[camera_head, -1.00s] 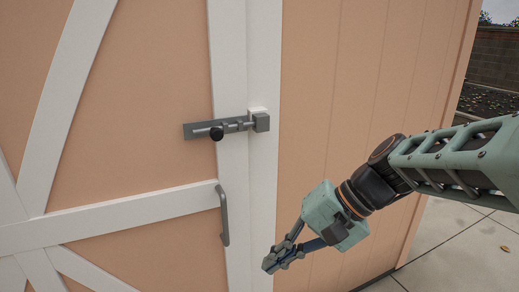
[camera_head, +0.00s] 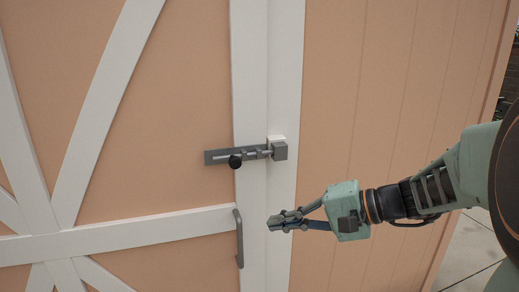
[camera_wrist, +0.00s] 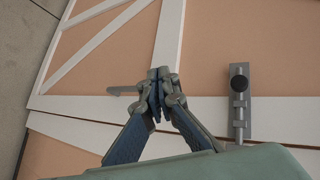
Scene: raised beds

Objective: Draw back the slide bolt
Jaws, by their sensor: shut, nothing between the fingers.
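The slide bolt (camera_head: 222,157) is a grey bar on a grey plate across the shed door's white edge, with a black round knob (camera_head: 235,161) at its left part. My gripper (camera_head: 270,224) is shut and empty, below and to the right of the knob, apart from the bolt. In the wrist view its fingertips (camera_wrist: 158,75) are together, left of the bolt.
A grey door handle (camera_head: 239,238) hangs below the bolt, left of my gripper. White braces (camera_head: 110,90) cross the peach door. The peach shed wall (camera_head: 400,90) is at the right, with paving (camera_head: 470,258) beyond its corner.

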